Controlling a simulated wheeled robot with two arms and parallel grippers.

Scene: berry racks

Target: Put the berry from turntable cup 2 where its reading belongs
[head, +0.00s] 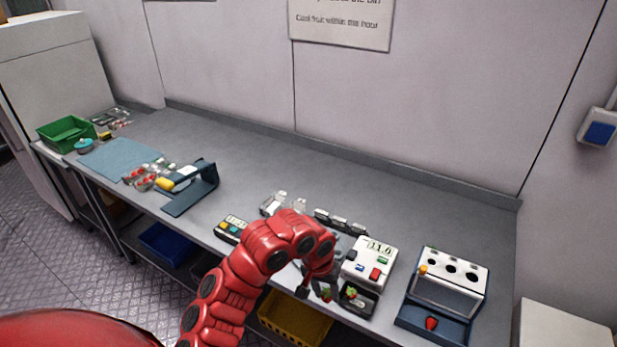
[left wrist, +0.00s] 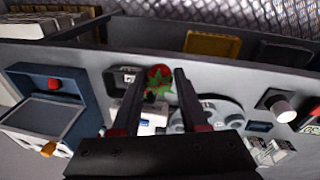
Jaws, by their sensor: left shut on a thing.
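A red strawberry with green leaves (left wrist: 159,77) is between the fingertips of my left gripper (left wrist: 157,92), which is shut on it. In the head view my left gripper (head: 318,291) is near the counter's front edge, with the berry (head: 327,296) at its tips. A white reading device (head: 370,262) just right of it shows 11.0. A dark tray (head: 358,300) in front of the device has a small red and green patch in it.
A yellow bin (head: 294,318) is below the counter. A green crate (head: 66,134) and blue mat (head: 118,158) lie far left. The counter's back is mostly clear.

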